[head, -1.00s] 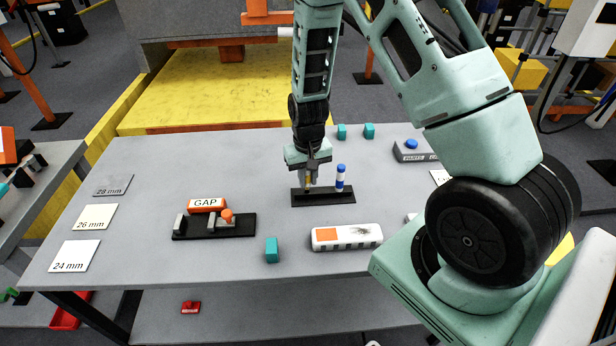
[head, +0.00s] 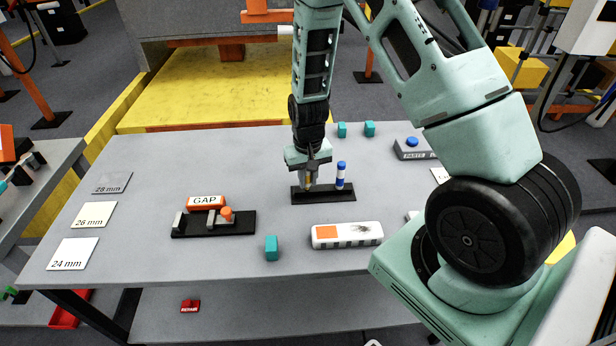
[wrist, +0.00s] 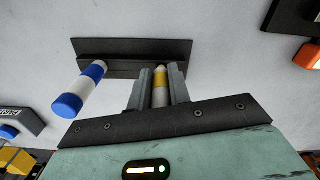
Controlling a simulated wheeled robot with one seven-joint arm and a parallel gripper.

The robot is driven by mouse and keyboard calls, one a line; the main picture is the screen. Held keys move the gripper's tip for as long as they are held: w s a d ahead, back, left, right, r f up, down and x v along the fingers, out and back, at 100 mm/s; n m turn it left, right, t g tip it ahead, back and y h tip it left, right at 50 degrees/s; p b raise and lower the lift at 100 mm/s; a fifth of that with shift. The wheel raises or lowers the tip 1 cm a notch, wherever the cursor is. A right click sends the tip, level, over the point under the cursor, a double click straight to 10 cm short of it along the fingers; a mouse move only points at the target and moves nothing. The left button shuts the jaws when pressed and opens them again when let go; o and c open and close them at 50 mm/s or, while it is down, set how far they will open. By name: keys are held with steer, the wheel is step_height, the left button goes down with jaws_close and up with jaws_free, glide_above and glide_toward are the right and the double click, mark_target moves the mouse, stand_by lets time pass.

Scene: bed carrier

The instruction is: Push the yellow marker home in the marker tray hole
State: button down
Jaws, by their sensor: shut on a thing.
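The yellow marker (wrist: 160,84) stands between the fingers of my gripper (wrist: 160,88) in the wrist view. My gripper (head: 309,186) is shut on it, over the left part of the black marker tray (head: 335,195). The marker's lower end meets the tray (wrist: 120,47) in the wrist view; how deep it sits in a hole I cannot tell. A blue and white marker (head: 340,175) stands upright in the tray to the right of my gripper; it also shows in the wrist view (wrist: 82,90).
The GAP gauge (head: 213,220) on its black base stands to the left. A white and orange eraser-like block (head: 346,235) and a teal block (head: 271,248) lie in front of the tray. Two teal blocks (head: 369,129) and a button box (head: 411,150) stand behind.

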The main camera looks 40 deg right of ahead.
steer(key=shift+f+b, duration=0.5)
steer(key=shift+f, duration=0.25)
steer(key=c, duration=1.2)
jaws_free()
step_height(320, 180, up, 18)
steer(key=b, duration=0.2)
steer(key=shift+f, duration=0.25)
